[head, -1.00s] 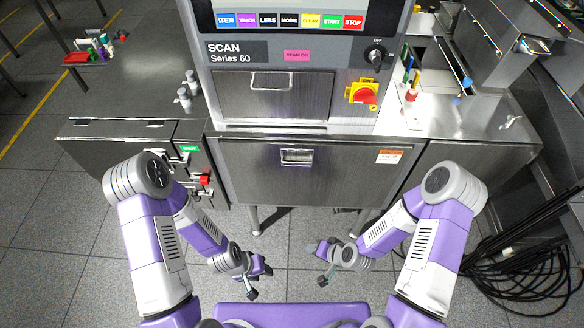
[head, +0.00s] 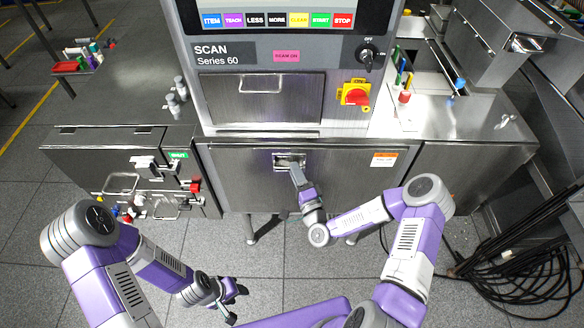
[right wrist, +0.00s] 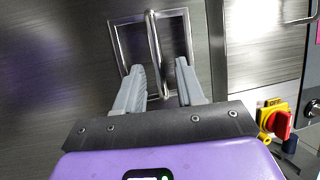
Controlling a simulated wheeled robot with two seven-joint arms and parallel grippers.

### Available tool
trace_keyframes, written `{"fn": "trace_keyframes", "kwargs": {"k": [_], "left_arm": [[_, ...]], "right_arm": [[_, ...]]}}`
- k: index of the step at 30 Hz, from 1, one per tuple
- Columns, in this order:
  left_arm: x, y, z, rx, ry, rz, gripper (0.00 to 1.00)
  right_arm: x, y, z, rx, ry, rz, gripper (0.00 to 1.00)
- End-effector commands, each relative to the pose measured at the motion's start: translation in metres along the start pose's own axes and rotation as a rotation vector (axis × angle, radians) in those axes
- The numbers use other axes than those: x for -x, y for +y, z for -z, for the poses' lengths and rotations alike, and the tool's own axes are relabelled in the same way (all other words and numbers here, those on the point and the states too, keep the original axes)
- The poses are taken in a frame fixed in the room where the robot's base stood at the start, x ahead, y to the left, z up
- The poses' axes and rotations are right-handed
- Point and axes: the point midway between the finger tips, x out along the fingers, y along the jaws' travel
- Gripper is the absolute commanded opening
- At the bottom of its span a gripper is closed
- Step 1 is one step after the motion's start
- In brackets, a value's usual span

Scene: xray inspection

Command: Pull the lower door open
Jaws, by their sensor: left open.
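The lower door (head: 345,170) is a wide brushed-steel panel below the scanner's upper hatch, and it looks closed. Its small recessed handle (head: 289,157) is near the top middle, partly covered by my right gripper (head: 296,176). In the right wrist view the handle's bar (right wrist: 153,45) runs between the two grey fingertips of my right gripper (right wrist: 160,80). The fingers are spread, with visible gaps beside the bar. My left gripper (head: 237,302) is open and empty, low over the floor at the front, well away from the door.
An upper hatch (head: 262,97) with a handle is above the lower door. A red and yellow switch (head: 354,94) is at its right. A side cabinet (head: 105,150) with handles and a red knob stands left. Black cables (head: 530,265) lie at right. Floor before the door is clear.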

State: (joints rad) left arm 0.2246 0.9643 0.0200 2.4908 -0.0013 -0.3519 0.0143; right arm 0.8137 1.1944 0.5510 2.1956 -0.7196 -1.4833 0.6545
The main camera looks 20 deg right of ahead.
Motion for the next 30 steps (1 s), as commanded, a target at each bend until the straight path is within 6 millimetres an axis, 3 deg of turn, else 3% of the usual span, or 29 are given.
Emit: {"fn": "trace_keyframes", "kwargs": {"k": [6,15,23,30], "left_arm": [[-0.002,-0.001,0.000,0.000,0.000,0.000,0.43],[-0.002,-0.001,0.000,0.000,0.000,0.000,0.43],[-0.002,-0.001,0.000,0.000,0.000,0.000,0.43],[-0.002,-0.001,0.000,0.000,0.000,0.000,0.43]], "right_arm": [[-0.022,0.000,0.000,0.001,-0.001,-0.001,0.38],[-0.024,0.000,0.000,0.001,-0.001,-0.002,0.38],[-0.024,0.000,0.000,0.001,-0.001,-0.002,0.00],[-0.024,0.000,0.000,0.001,-0.001,-0.002,0.00]]}}
